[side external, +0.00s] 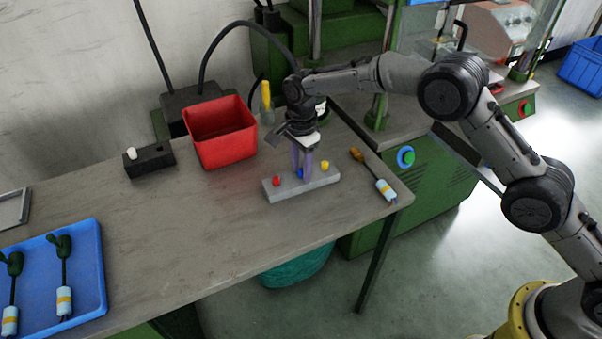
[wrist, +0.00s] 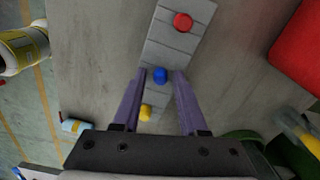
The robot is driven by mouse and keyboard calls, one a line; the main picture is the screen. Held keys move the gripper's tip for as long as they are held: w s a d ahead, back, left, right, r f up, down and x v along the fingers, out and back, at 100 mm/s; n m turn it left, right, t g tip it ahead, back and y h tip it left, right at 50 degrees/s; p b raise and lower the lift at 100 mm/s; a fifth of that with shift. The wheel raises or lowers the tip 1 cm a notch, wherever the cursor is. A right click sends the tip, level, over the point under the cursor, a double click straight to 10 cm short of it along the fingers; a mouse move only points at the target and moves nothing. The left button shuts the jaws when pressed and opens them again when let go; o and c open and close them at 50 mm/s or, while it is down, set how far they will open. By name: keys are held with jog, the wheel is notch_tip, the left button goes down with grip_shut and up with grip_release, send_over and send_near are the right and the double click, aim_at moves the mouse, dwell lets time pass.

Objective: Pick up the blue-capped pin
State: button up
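The blue-capped pin (wrist: 160,75) stands in the middle of a grey block (side external: 320,184), between a red-capped pin (side external: 277,181) and a yellow-capped pin (side external: 325,165). In the side view only a bit of the blue cap (side external: 300,173) shows between my fingers. My gripper (wrist: 161,76) is open, its two purple fingers pointing down at the block, one on each side of the blue cap. In the wrist view a gap shows between the cap and the right finger; the left fingertip is close to the cap. I cannot tell whether it touches.
A red bin (side external: 222,135) stands behind and left of the block. A black block with a white pin (side external: 150,160) is farther left. A screwdriver-like tool (side external: 375,178) lies to the right near the table edge. A blue tray (side external: 80,262) with cable parts is at the front left.

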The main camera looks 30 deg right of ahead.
grip_shut()
jog(key=shift+r, duration=0.1)
